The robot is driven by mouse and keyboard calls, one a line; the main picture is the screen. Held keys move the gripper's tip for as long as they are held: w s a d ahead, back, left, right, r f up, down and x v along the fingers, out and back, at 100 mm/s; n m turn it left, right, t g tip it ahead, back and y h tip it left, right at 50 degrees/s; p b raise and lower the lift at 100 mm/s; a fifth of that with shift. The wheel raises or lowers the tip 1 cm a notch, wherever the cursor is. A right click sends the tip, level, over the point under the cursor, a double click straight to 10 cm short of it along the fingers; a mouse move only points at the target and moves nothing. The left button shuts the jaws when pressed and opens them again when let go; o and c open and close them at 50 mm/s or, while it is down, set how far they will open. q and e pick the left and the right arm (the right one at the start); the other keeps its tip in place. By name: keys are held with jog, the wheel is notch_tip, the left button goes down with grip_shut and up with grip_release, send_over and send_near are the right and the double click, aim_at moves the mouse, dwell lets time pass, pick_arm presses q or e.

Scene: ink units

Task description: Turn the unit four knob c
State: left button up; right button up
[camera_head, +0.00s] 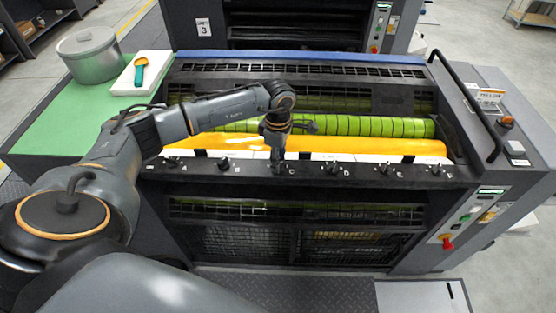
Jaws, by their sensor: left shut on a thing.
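A row of small black knobs lettered A to F runs along the front ledge of the near ink unit (300,208). Knob C (278,171) is third from the left, beside its letter "C". My left arm reaches in from the left, and my left gripper (277,165) points down over knob C and is shut on it, hiding most of it. Knob B (223,164) stands to its left and knob D (333,168) to its right, both clear of the gripper. The unit's own number cannot be read. My right gripper is out of view.
Yellow and green rollers (330,146) lie behind the knobs. A black handrail (468,105) and control panel (462,225) are at the right. A "3" sign marks the unit behind.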

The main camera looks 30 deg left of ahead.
pick_arm(q)
jog(key=n+b, duration=0.3)
jog(key=n, duration=0.1)
jog(key=shift+f+n, duration=0.15)
jog(key=shift+n, duration=0.15)
jog(key=n+b, duration=0.2)
jog(key=n, duration=0.2)
jog(key=shift+n, duration=0.3)
jog(key=n+b, duration=0.2)
jog(key=n, duration=0.2)
jog(key=n+b, duration=0.1)
jog(key=n, duration=0.4)
jog(key=shift+b, duration=0.35)
jog(key=shift+w+r+n, duration=0.1)
jog(key=shift+r+n, duration=0.1)
jog(key=shift+n, duration=0.1)
jog(key=o, duration=1.2)
jog(key=shift+c, duration=0.2)
